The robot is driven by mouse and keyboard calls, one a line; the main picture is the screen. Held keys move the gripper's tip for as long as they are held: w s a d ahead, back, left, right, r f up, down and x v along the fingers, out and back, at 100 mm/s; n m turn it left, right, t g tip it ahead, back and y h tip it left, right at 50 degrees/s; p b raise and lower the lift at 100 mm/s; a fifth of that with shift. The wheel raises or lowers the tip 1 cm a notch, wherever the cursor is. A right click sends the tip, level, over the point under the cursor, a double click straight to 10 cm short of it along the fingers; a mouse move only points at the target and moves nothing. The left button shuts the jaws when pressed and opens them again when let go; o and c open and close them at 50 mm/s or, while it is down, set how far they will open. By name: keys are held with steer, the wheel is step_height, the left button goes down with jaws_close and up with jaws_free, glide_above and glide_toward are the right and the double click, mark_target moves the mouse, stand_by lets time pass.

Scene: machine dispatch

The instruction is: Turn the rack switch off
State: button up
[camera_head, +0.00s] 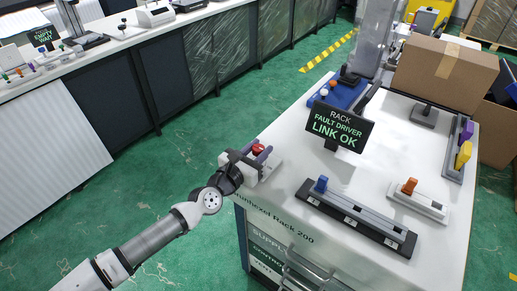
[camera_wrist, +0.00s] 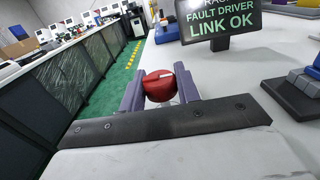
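The likely rack switch is a red rotary knob (camera_head: 258,149) at the near left corner of the white rack table (camera_head: 330,90). In the wrist view the red knob (camera_wrist: 158,88) sits between the two purple fingers, with a pale mark on its top. My gripper (camera_wrist: 160,90) has a finger close against each side of the knob and appears shut on it. In the head view my gripper (camera_head: 257,154) reaches the knob from the left and partly hides its base. A sign (camera_head: 338,128) behind it reads "RACK FAULT DRIVER LINK OK".
A dark rail with a blue slider (camera_head: 321,184) and a grey block with an orange knob (camera_head: 409,186) lie to the right. A blue device (camera_head: 337,93), a cardboard box (camera_head: 445,72) and yellow and purple parts (camera_head: 463,155) stand farther back. Green floor is open to the left.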

steer(key=c, duration=0.4)
steer(key=shift+c, duration=0.2)
